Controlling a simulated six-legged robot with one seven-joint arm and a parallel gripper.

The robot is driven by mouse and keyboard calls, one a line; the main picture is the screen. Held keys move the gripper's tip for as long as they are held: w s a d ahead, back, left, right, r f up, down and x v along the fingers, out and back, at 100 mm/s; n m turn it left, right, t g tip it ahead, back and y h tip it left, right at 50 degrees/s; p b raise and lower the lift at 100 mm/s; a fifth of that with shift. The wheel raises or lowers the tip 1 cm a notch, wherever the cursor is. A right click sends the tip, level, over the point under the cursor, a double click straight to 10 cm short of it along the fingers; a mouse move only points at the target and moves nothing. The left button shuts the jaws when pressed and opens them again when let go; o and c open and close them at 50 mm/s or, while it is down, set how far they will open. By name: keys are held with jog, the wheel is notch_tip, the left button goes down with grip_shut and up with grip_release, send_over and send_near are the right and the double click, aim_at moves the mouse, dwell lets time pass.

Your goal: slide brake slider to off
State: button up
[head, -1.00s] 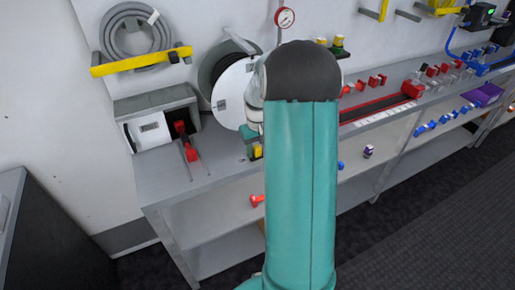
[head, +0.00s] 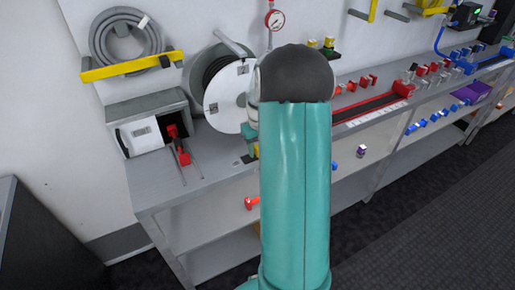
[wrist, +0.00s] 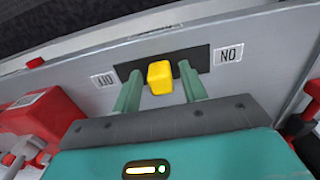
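The yellow brake slider knob (wrist: 160,77) stands in a black slot (wrist: 203,57) on a grey panel in the wrist view. It is near the slot's middle. The OFF label (wrist: 105,80) is left of the slot and the ON label (wrist: 228,55) is right of it, both upside down. My gripper (wrist: 160,88) is open, with one teal finger on each side of the knob. A gap shows between the knob and each finger. In the head view my teal arm hides the slider and most of my gripper.
A red block (wrist: 40,120) is left of my gripper in the wrist view. In the head view, a hose reel (head: 228,95) and a grey box (head: 145,125) with a red part stand on the bench's left. The bench (head: 165,195) has shelf space below.

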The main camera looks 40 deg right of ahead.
dwell(0.3)
jog(key=shift+w+r, duration=0.1)
jog(key=shift+r, duration=0.3)
notch_tip(320, 180, up, 13)
dwell(0.3)
